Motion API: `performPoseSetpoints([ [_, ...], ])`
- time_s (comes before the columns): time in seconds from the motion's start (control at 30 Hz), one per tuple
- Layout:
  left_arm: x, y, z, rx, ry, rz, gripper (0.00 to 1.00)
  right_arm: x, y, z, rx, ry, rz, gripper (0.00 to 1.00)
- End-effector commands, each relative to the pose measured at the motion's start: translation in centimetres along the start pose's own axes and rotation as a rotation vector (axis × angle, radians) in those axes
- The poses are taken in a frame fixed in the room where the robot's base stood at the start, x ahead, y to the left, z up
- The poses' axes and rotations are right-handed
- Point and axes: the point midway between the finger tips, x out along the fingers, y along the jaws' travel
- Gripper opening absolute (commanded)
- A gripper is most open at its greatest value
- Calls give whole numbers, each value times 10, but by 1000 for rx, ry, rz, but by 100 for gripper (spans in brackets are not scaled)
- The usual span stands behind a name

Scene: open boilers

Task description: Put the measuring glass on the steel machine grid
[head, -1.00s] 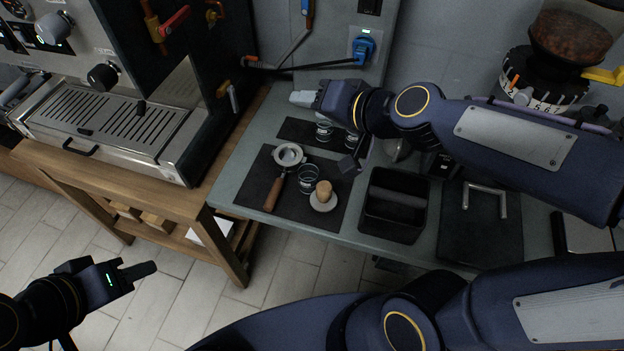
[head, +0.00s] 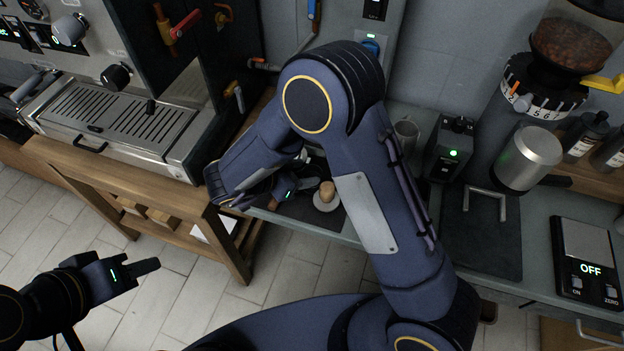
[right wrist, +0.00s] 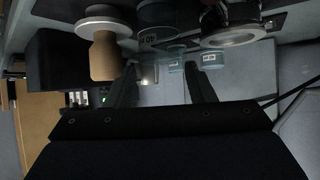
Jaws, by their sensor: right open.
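In the right wrist view a measuring glass (right wrist: 160,18) with dark markings stands between the wooden-handled tamper and the portafilter. Smaller glasses (right wrist: 213,58) show beyond it. My arm hides these glasses in the head view. My right gripper (right wrist: 163,88) is open, with nothing held between its fingers; it is low over the counter beside the tamper (head: 327,192). My left gripper (head: 150,266) is over the floor at lower left, its jaw gap unclear.
The portafilter (right wrist: 232,35) is close to the measuring glass. A tamping mat (head: 480,232), a steel cup (head: 528,158) and a scale (head: 588,262) are on the counter at right. The wooden table (head: 185,190) carries the machine, and floor separates it from my left gripper.

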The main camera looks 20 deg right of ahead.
Motion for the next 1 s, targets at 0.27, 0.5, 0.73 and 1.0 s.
performPoseSetpoints([
  [0.27,-4,2,-2,0,0,0,36,36,0,8,-1,0,1,49],
  [0.5,-6,2,-3,0,0,0,36,62,0,10,1,-2,-2,49],
  [0.73,-5,2,-3,0,0,0,36,64,0,10,2,-2,-3,49],
  [1.0,-5,2,-3,0,0,0,36,63,0,10,2,-2,-4,16],
])
